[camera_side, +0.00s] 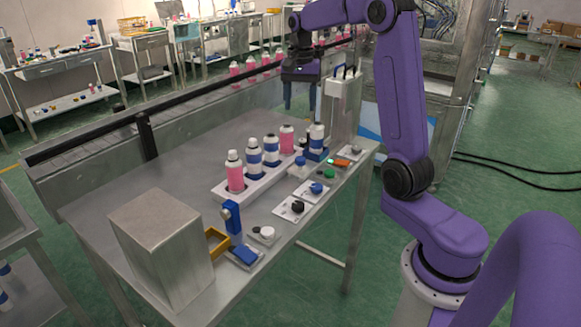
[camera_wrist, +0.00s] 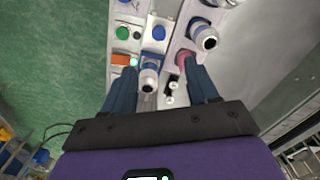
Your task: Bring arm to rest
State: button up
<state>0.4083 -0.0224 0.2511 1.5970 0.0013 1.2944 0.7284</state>
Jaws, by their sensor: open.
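My purple gripper (camera_side: 300,102) is raised over the far end of the steel table, its fingers pointing down. In the wrist view my gripper (camera_wrist: 160,72) has its fingers apart with nothing held between them. A white-and-blue can (camera_side: 317,134) stands upright in a blue holder (camera_side: 315,154) below my gripper, apart from it. In the wrist view this can (camera_wrist: 149,74) shows between the fingers, lower down. A white rack (camera_side: 228,193) holds pink and blue-banded cans upright in a row, including a pink can (camera_side: 235,178).
A steel box (camera_side: 162,240) stands at the table's near end, beside a yellow frame (camera_side: 218,243) and a blue post (camera_side: 232,217). Button panels (camera_side: 292,208) line the right edge. A white machine with a handle (camera_side: 343,95) stands close right of my gripper. A conveyor (camera_side: 190,103) runs behind.

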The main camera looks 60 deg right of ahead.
jog(key=s+a+f+n, duration=0.1)
jog(key=s+a+n, duration=0.45)
jog(key=a, duration=0.45)
jog(key=s+a+f+n, duration=0.2)
jog(key=s+a+n, duration=0.2)
jog(key=a+n, duration=0.45)
jog(key=s+a+f+n, duration=0.2)
jog(key=s+n, duration=0.3)
jog(key=s, duration=0.5)
jog(key=s+a+f+n, duration=0.2)
jog(key=s+n, duration=0.4)
jog(key=s, duration=0.4)
jog(key=shift+a+f, duration=0.4)
jog(key=shift+a, duration=0.5)
